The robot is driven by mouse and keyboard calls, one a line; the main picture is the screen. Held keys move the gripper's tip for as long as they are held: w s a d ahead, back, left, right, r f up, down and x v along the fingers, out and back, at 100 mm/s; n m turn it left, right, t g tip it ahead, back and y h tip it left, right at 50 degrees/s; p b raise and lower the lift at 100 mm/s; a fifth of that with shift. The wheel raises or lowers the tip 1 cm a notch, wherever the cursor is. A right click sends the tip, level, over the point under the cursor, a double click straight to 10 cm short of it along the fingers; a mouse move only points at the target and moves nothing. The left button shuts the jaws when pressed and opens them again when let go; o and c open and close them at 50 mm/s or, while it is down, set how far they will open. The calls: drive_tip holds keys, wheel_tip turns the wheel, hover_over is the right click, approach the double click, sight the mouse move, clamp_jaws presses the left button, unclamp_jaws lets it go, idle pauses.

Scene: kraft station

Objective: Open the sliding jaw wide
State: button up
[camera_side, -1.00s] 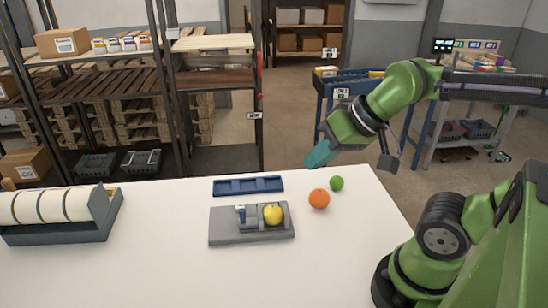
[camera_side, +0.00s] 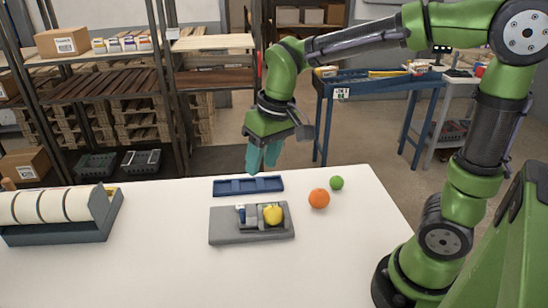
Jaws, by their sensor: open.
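A grey vise-like fixture (camera_side: 225,228) lies on the white table. A small blue-and-white upright part (camera_side: 241,213) stands toward its left, beside a grey jaw block (camera_side: 252,217). A yellow fruit (camera_side: 273,214) sits at the right of the block, close to it; whether they touch I cannot tell. My gripper (camera_side: 262,170) points down with teal fingers, above and behind the fixture, near the blue tray. It is open with a narrow gap between the fingers, and nothing shows in it.
A blue shallow tray (camera_side: 248,186) lies behind the fixture. An orange ball (camera_side: 319,199) and a green ball (camera_side: 337,183) lie to the right. A rack of white rolls (camera_side: 60,236) stands at the left. The white table's (camera_side: 310,270) front is clear.

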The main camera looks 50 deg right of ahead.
drive_tip(key=n+g, duration=0.1)
drive_tip(key=g, duration=0.1)
hover_over(242, 210)
drive_tip(key=s, duration=0.1)
drive_tip(key=f, duration=0.2)
drive_tip(key=shift+r+h, duration=0.5)
drive_tip(key=f, duration=1)
drive_tip(key=w+f, duration=0.1)
drive_tip(key=f, duration=0.5)
clamp_jaws()
